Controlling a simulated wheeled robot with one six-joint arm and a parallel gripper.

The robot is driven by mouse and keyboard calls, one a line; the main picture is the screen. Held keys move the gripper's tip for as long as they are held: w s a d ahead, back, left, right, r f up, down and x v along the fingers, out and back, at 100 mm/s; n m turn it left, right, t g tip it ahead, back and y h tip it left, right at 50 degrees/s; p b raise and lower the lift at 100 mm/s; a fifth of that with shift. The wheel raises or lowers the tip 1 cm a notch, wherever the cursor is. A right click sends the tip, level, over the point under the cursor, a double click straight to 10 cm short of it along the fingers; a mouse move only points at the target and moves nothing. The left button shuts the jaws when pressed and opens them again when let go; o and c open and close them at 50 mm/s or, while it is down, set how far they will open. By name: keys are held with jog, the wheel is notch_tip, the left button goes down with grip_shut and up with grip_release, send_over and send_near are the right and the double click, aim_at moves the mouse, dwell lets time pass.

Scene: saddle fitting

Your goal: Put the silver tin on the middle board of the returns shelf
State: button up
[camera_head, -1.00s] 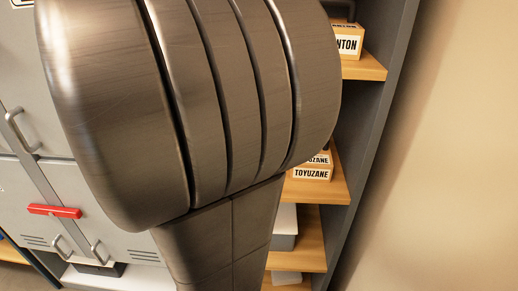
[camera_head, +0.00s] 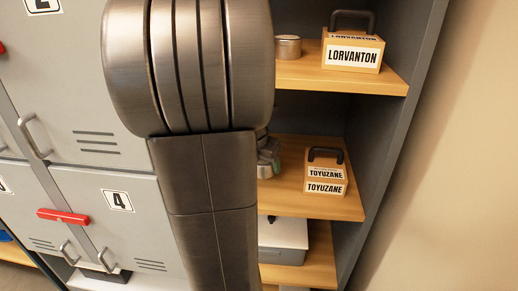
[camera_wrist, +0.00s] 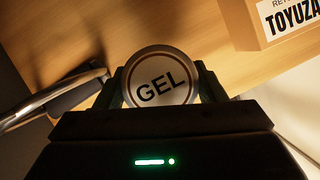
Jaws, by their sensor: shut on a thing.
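In the wrist view, my gripper (camera_wrist: 160,88) is shut around a round silver tin (camera_wrist: 161,80) with a white lid marked GEL. Wood of the shelf board (camera_wrist: 180,25) shows beyond the tin. In the head view, my gripper (camera_head: 268,160) shows partly from behind my arm, over the left part of the board (camera_head: 300,203) that bears the TOYUZANE box. My arm hides most of the gripper there, and the held tin cannot be made out. I cannot tell whether the tin touches the board.
The TOYUZANE box (camera_head: 326,174) stands right of my gripper. The board above bears a LORVANTON box (camera_head: 352,52) and another small tin (camera_head: 288,46). A curved metal thing (camera_wrist: 60,98) lies left of the held tin. Grey lockers (camera_head: 105,160) stand left.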

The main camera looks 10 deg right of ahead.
jog(key=w+d, duration=0.2)
jog(key=w, duration=0.1)
jog(key=shift+w+d, duration=0.2)
jog(key=shift+d, duration=0.2)
jog(key=shift+a+f, duration=0.1)
jog(key=shift+f, duration=1.65)
jog(key=shift+f+b, duration=0.4)
jog(key=shift+f, duration=0.2)
jog(key=o, duration=1.1)
jog(key=shift+r, duration=0.5)
jog(key=p+v, duration=0.1)
jog(key=v, duration=0.4)
jog(key=s+a, duration=0.2)
jog(key=s, duration=0.1)
jog(key=s+a, duration=0.5)
jog(key=s, duration=0.1)
jog(key=shift+s+a+r+b, duration=0.1)
jog(key=shift+s+a+b, duration=0.15)
jog(key=shift+a+b, duration=0.05)
